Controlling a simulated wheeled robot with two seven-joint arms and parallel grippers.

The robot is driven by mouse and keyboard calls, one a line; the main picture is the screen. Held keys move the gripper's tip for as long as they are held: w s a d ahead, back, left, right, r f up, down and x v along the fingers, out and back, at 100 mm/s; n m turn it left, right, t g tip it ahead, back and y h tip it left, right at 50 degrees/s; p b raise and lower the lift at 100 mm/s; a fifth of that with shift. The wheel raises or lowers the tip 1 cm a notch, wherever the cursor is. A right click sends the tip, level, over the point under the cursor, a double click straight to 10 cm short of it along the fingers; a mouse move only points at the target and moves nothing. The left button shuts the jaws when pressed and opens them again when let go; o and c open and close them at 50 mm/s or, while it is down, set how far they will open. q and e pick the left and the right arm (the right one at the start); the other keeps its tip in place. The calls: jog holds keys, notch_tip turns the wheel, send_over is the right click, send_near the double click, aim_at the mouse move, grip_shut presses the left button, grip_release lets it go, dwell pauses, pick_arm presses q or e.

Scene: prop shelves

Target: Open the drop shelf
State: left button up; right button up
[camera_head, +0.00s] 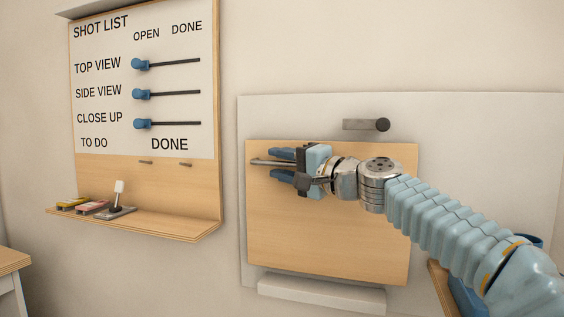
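The drop shelf is a light wood panel (325,235) standing upright, flat against a pale backing board on the wall. A grey latch bar with a dark round knob (382,125) sits just above the panel's top edge; the bar lies horizontal. A thin metal handle (258,161) is at the panel's upper left. My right gripper (280,165) reaches in from the right in front of the panel. Its blue fingers are spread above and below the handle, with gaps visible. Whether they touch it is unclear. My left gripper is not in view.
A shot list board (145,85) with several blue-ended sliders hangs at the left. Its wooden ledge (190,229) holds small coloured items and a white-topped switch. A pale ledge (320,294) sits below the panel. A table corner (12,262) shows at lower left.

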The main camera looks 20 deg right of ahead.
grip_shut()
dwell(0.3)
